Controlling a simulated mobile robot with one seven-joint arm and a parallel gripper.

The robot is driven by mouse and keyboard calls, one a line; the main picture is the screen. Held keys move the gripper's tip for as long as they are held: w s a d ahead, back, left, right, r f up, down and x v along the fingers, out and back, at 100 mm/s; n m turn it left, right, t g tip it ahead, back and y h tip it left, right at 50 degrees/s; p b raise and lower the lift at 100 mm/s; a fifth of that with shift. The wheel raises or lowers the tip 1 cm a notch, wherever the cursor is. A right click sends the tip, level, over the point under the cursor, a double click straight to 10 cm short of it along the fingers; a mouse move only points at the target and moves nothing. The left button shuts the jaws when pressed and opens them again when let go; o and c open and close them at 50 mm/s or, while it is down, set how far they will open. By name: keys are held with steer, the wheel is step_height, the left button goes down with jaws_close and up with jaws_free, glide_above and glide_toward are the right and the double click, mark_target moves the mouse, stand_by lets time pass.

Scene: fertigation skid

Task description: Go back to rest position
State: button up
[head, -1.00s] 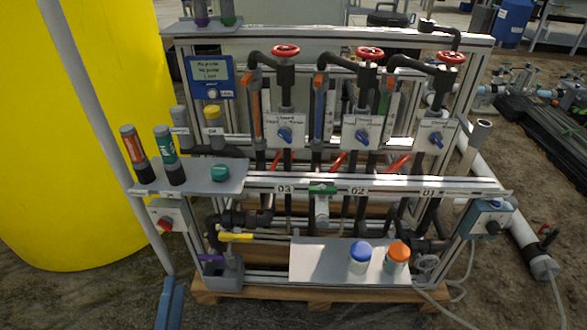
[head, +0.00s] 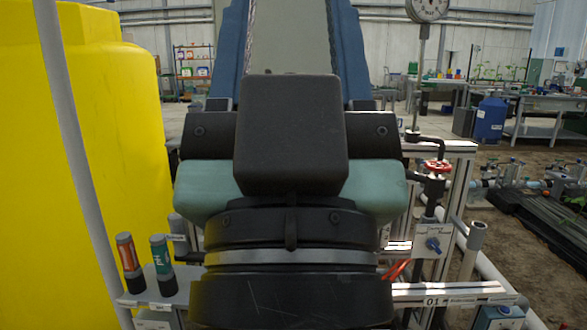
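My own arm fills the middle of the head view, close to the camera. Its black, teal and blue parts rise from the bottom edge to the top. I cannot make out the fingers of my gripper in this view. The fertigation skid (head: 455,290) stands behind the arm, and most of it is hidden. On its right part I see a red valve wheel (head: 437,166), a blue knob (head: 433,243) on a white plate, and the rail label 01 (head: 432,302).
A yellow tank (head: 95,150) stands at the left behind a grey post (head: 72,160). An orange-banded probe (head: 130,262) and a green pH probe (head: 162,263) stand on the skid's left shelf. A dial gauge (head: 427,10) is at top right. Benches and a blue drum (head: 490,118) are farther back.

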step_height(320, 180, up, 35)
steer(key=p, duration=3.5)
steer(key=shift+r, duration=0.15)
steer(key=shift+s+r+p, duration=0.1)
steer(key=shift+r+p, duration=0.15)
steer(key=shift+p, duration=0.1)
steer(key=shift+c, duration=0.2)
